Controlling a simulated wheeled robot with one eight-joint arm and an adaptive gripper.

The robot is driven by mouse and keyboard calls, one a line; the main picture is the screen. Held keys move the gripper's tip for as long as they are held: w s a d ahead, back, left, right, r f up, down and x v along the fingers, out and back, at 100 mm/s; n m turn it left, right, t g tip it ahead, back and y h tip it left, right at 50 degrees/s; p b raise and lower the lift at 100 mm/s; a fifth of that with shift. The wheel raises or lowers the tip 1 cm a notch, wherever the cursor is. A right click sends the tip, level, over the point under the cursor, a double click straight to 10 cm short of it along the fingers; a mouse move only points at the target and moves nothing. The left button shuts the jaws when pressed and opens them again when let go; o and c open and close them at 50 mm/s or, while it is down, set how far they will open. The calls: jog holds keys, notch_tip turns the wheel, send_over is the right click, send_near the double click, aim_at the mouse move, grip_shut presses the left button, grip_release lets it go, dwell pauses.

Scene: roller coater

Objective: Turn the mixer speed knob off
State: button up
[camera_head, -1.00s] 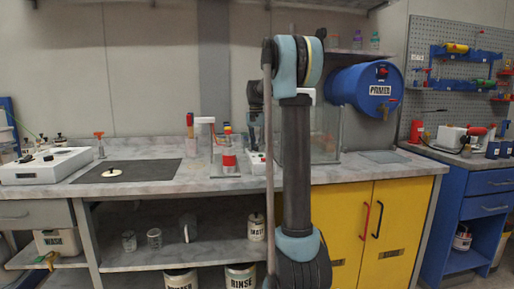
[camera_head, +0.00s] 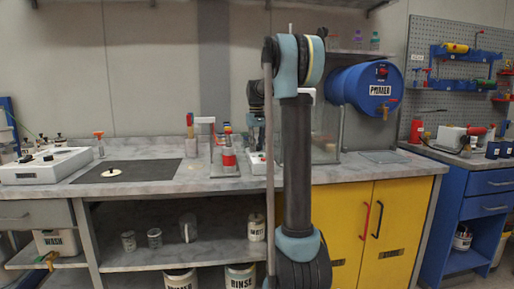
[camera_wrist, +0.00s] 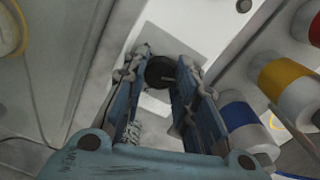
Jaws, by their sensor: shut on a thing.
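The dark round knob (camera_wrist: 160,70) shows in the wrist view with a pale mark on its face. It sits on a pale panel of a white box. My gripper (camera_wrist: 162,80) is shut on the knob, with one finger on each side of it. In the head view, part of the white box (camera_head: 257,163) shows on the bench. My arm covers the rest of it, and the knob and my fingertips cannot be made out there.
White cylinders with blue, yellow (camera_wrist: 287,80) and red bands stand close right of my gripper in the wrist view. A blue drum (camera_head: 362,88) is at the right.

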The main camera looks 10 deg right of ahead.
jog(key=shift+w+n, duration=0.1)
jog(key=shift+n, duration=0.7)
jog(key=o, duration=1.1)
notch_tip(320, 180, up, 12)
jog(key=shift+a+f, duration=0.1)
jog(key=shift+a, duration=0.05)
jog(key=shift+s, duration=0.2)
